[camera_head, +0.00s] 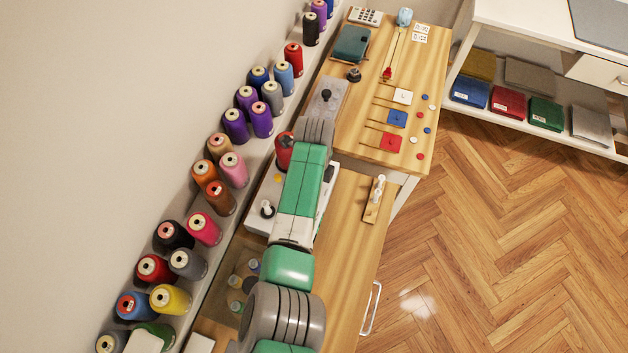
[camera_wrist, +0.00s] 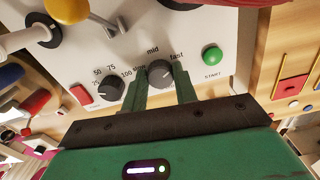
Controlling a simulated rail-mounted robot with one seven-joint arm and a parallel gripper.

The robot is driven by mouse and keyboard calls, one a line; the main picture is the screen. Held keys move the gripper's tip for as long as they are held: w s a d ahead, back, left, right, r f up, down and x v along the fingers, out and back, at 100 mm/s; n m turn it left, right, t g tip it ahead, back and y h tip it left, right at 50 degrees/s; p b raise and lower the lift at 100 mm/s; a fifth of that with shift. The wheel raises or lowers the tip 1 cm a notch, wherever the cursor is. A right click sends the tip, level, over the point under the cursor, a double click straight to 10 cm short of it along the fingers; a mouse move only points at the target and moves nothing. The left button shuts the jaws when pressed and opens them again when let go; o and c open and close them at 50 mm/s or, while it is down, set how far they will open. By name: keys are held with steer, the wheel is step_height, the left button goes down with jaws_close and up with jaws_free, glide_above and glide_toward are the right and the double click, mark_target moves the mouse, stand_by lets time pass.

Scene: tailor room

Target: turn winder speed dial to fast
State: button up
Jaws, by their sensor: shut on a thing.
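In the wrist view the winder's white panel (camera_wrist: 232,30) shows a dark grey round speed dial (camera_wrist: 160,72) with the labels slow, mid and fast around it. My gripper (camera_wrist: 160,86) has one green finger on each side of this dial and is shut on it. The dial's pale pointer mark appears to lean to the upper right, towards fast; its exact setting is hard to tell. In the head view my arm covers most of the winder (camera_head: 257,215), and the dial and my gripper are hidden.
Left of the speed dial is a second dark dial (camera_wrist: 111,88) with numbers. A green start button (camera_wrist: 212,56) is on the right, a red button (camera_wrist: 80,95) on the left. Thread cones (camera_head: 204,228) line the shelf along the wall. A small wooden stand (camera_head: 374,203) is on the table.

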steer(key=shift+r, duration=0.2)
steer(key=o, duration=1)
steer(key=shift+f, duration=0.1)
steer(key=shift+c, duration=0.2)
step_height(320, 180, up, 8)
steer(key=shift+f+p, duration=0.1)
steer(key=shift+p, duration=0.8)
